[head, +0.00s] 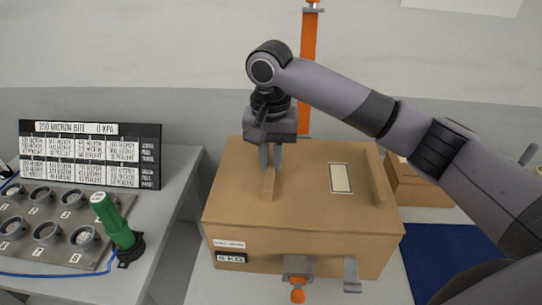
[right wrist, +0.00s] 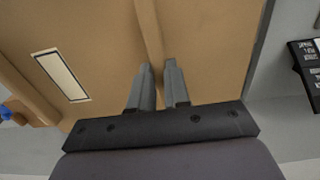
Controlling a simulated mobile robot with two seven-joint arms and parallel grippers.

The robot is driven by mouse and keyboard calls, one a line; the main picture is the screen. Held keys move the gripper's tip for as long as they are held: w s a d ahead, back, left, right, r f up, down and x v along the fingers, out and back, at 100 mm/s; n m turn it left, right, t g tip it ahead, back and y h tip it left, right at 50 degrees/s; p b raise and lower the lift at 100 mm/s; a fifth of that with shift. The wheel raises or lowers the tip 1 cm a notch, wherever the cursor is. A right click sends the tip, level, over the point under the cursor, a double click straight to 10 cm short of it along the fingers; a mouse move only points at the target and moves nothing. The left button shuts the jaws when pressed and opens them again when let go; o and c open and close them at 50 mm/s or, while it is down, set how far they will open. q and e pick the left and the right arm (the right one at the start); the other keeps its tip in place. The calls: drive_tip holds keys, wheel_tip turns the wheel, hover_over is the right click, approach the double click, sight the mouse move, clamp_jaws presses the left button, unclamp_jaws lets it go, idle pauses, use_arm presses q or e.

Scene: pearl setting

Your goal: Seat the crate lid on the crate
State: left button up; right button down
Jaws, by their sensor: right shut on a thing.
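The brown crate (head: 310,250) stands at the centre of the head view, with a "0 KG" label on its front. The brown crate lid (head: 310,205) lies over its top, its outline close to the crate's. I cannot tell whether the lid is fully down. The lid has a pale label and two raised bars. My right gripper (head: 270,163) points down and is shut on the left bar (head: 268,186). In the right wrist view, my right gripper's fingers (right wrist: 158,65) are either side of that bar (right wrist: 149,28). My left gripper is not in view.
A grey clamp with an orange knob (head: 298,283) and a grey bracket (head: 351,275) are at the crate's front. An orange post (head: 309,40) rises behind. A left bench holds a green tool (head: 114,222) and a sign (head: 90,154). A smaller brown box (head: 420,188) stands right.

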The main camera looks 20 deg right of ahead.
drive_tip(key=shift+f, duration=0.15)
drive_tip(key=c, duration=1)
unclamp_jaws()
drive_tip(key=shift+f, duration=0.1)
wheel_tip(320, 180, up, 7)
drive_tip(key=shift+r, duration=0.15)
